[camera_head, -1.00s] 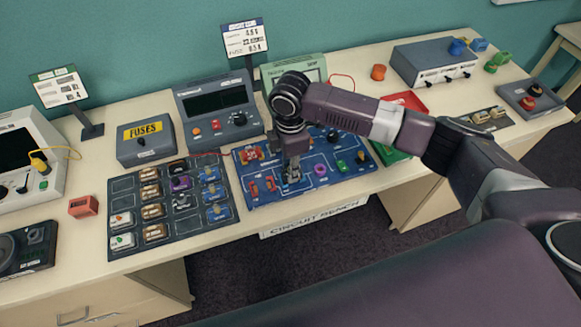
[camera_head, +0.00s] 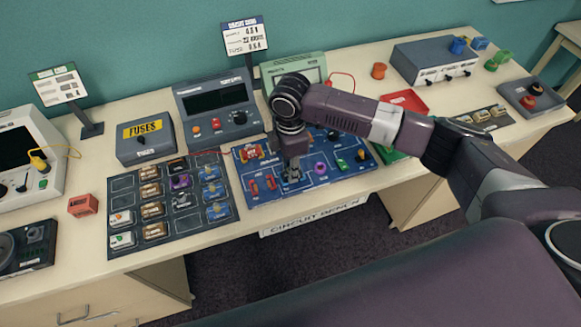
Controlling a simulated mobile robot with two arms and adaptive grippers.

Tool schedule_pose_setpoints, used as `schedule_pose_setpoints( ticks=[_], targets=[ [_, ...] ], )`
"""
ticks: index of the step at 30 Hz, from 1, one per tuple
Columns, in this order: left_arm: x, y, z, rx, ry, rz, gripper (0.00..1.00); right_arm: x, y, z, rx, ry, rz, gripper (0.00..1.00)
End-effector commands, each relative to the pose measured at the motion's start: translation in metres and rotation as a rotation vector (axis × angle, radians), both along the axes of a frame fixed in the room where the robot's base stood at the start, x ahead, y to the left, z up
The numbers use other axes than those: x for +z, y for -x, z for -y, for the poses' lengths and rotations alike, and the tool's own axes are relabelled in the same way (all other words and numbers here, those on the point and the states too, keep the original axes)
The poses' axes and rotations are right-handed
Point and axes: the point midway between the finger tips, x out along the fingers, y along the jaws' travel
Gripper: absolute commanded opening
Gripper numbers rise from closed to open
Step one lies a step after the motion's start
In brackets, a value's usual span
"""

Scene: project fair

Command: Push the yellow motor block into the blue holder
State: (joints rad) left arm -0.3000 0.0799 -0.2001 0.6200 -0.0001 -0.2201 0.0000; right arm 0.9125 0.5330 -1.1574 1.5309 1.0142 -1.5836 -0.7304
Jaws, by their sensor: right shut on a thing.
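My right gripper (camera_head: 291,177) reaches down onto the blue circuit board (camera_head: 320,182), left of its middle. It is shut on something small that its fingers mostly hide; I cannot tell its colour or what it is. I cannot make out a yellow motor block anywhere. A separate blue holder does not stand out against the blue board. On the board are red parts (camera_head: 254,188) to the left, a purple ring (camera_head: 321,168) and a green part (camera_head: 342,165) to the right. My left gripper is not in view.
A dark sorting tray (camera_head: 184,221) with brown, blue and white parts lies left of the board. Meters and a FUSES box (camera_head: 142,150) stand behind. A red block (camera_head: 82,206) sits at far left. The table's front edge runs close below the board.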

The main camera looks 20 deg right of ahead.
Motion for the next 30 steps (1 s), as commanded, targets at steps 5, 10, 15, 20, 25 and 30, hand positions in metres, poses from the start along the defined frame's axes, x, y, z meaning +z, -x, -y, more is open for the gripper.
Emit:
schedule_pose_setpoints(
  ticks=[5, 10, 15, 20, 25, 30],
  targets=[
    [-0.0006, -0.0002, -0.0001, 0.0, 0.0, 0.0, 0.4, -0.0024, 0.0, -0.0001, 0.0, 0.0, 0.0, 0.0],
    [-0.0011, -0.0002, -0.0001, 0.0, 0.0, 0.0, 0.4, -0.0045, 0.0001, -0.0001, 0.0, 0.0, 0.0, 0.0],
    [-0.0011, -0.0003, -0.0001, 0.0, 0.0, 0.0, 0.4, -0.0052, 0.0, -0.0001, 0.0, 0.0, 0.0, 0.3],
    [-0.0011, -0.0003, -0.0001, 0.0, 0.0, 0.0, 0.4, -0.0051, 0.0, -0.0001, 0.0, 0.0, 0.0, 0.41],
    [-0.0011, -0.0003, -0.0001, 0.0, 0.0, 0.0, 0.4, -0.0052, 0.0001, 0.0, 0.0, 0.0, 0.0, 0.44],
    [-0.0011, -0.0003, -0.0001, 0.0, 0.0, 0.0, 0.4, -0.0052, 0.0001, 0.0, 0.0, 0.0, 0.0, 0.59]
  ],
)
